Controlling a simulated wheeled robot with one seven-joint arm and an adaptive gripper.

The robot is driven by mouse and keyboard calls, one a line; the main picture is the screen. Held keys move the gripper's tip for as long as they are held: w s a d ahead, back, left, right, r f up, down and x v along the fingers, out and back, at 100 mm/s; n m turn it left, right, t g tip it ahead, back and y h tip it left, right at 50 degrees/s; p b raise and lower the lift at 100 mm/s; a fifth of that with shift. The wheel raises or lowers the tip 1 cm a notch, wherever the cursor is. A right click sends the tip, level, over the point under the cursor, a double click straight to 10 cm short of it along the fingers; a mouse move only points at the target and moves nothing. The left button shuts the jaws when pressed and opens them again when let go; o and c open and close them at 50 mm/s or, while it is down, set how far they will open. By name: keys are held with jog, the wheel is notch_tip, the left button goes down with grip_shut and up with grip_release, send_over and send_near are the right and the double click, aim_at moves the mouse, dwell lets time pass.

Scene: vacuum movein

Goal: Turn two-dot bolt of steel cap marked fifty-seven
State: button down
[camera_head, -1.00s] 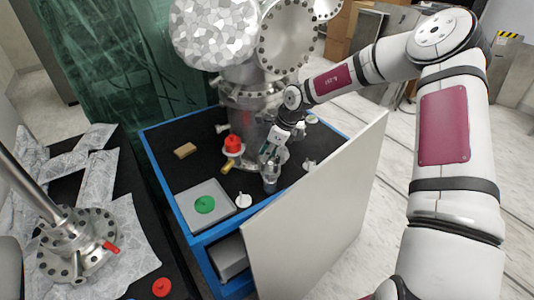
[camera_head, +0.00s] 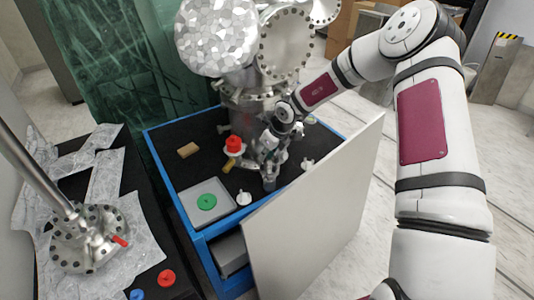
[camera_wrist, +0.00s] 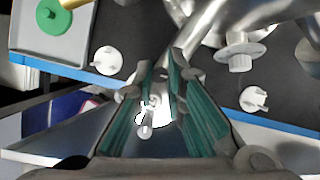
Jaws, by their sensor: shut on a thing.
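My gripper (camera_head: 268,158) reaches down over the front right of the blue-edged bench, at a steel cylindrical fitting (camera_head: 269,183) in front of the chamber column. In the wrist view, my gripper (camera_wrist: 161,72) shows its two teal-padded fingers close together. A small bright metal part (camera_wrist: 146,122) shows between them, and they are shut on it. I take it for the bolt, but its dots cannot be made out. No number fifty-seven is readable on any cap, and the fingers hide much of the fitting.
White winged caps (camera_head: 244,198) and (camera_head: 307,164) stand near the bench edge. A grey tray (camera_head: 187,204) holds a green disc (camera_head: 207,202). A red cap (camera_head: 234,144) is left of my gripper. An open grey panel (camera_head: 318,215) stands close in front. A tan block (camera_head: 188,150) lies behind.

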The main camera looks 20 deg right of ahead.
jog(key=shift+m+h+p, duration=0.3)
jog(key=shift+m+h, duration=0.1)
jog(key=shift+m, duration=0.7)
jog(key=c, duration=1.9)
grip_release()
jog(key=shift+w+d+f+n+y+b, duration=0.1)
jog(key=shift+n+y+b, duration=0.45)
jog(key=shift+n, duration=0.65)
jog(key=n+b, duration=0.1)
jog(key=n, duration=0.1)
jog(key=n+g+y+b, duration=0.1)
jog(key=n, duration=0.1)
jog(key=shift+w+n+g+b, duration=0.15)
jog(key=shift+n+g+b, duration=0.15)
jog(key=shift+n+b, duration=0.1)
jog(key=v, duration=1.4)
jog(key=shift+d, duration=0.1)
